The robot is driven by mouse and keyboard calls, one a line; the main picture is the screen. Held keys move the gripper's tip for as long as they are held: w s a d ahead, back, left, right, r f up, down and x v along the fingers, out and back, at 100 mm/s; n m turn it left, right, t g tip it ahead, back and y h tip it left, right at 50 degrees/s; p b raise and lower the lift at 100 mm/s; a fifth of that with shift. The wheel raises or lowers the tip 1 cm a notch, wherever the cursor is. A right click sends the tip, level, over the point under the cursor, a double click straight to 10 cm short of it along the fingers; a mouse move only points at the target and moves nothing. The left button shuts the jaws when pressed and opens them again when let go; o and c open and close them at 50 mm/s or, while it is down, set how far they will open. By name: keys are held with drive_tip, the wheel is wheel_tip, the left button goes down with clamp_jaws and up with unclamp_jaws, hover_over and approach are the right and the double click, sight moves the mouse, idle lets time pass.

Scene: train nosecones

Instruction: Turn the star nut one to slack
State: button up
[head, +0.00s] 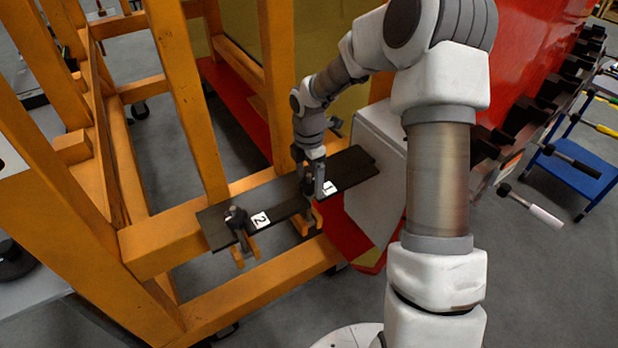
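A black plate (283,203) lies across the orange frame. It carries a white label "2" (261,219) and a second white label (329,188), apparently "1". Star nut two (237,214) is a dark knob left of label 2, with a clamp-like orange-tipped part below the plate. My gripper (309,183) points down at star nut one (308,187), just left of label 1. The fingers cover most of that nut. Whether they touch or grip it is too small to tell.
Orange frame posts (185,100) stand left of and behind the plate. A pale grey box-like panel (378,150) is close on the right, beside a red body (535,50). A blue cart (570,170) with tools stands far right. Grey floor is open at lower right.

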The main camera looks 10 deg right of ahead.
wheel_tip(320, 180, up, 17)
drive_tip(key=shift+r, duration=0.2)
idle(0.6)
